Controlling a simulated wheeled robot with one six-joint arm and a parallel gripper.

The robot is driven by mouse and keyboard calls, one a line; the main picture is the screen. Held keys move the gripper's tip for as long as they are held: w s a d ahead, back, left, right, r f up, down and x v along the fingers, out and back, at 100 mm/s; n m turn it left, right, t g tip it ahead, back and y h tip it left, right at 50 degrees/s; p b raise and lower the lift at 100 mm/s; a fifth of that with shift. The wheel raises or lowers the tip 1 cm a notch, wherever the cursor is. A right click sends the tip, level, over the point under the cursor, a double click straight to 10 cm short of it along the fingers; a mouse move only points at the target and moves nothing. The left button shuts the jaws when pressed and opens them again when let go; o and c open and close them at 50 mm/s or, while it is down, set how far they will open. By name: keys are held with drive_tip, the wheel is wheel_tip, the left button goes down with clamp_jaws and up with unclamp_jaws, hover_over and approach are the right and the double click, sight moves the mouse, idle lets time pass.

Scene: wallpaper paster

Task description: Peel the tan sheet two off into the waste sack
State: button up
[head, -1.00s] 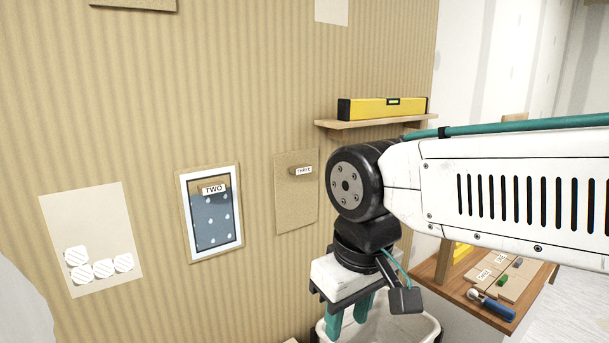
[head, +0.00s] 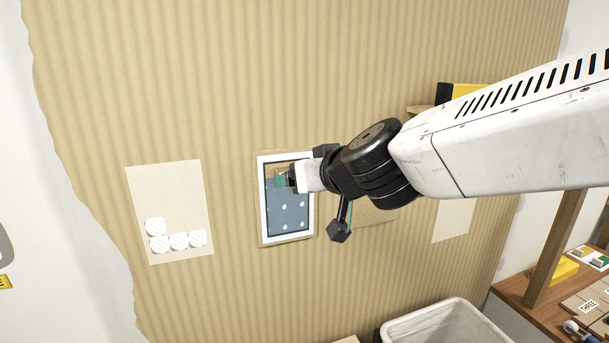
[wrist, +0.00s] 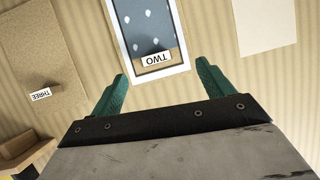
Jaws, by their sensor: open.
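The tan sheet two (head: 273,153) shows on the wall as a thin edge around a white-bordered picture (head: 288,214) with a blue field and pale drops. Its tan tab with the label TWO (wrist: 153,60) shows at the picture's edge in the wrist view. My gripper (head: 282,181) is at the top of the picture. In the wrist view my open gripper (wrist: 162,70) has one green finger on each side of the tab, with nothing seen clamped. I cannot tell whether the fingers touch the wall. The waste sack (head: 447,318) is the pale-lined bin below right.
A tan sheet with the label THREE (wrist: 41,95) is beside it, mostly behind my arm in the head view. A pale sheet with white patches (head: 167,200) is at left. A shelf with a yellow level (head: 462,90) and a wooden bench (head: 515,292) are at right.

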drive_tip(key=w+a+f+t+h, duration=0.1)
drive_tip(key=w+a+f, duration=0.1)
drive_tip(key=w, duration=0.7)
drive_tip(key=shift+a+f+m, duration=0.4)
drive_tip(key=shift+f, duration=0.2)
drive_tip(key=shift+c, duration=0.3)
drive_tip(key=shift+s, duration=0.1)
drive_tip(key=c, duration=1)
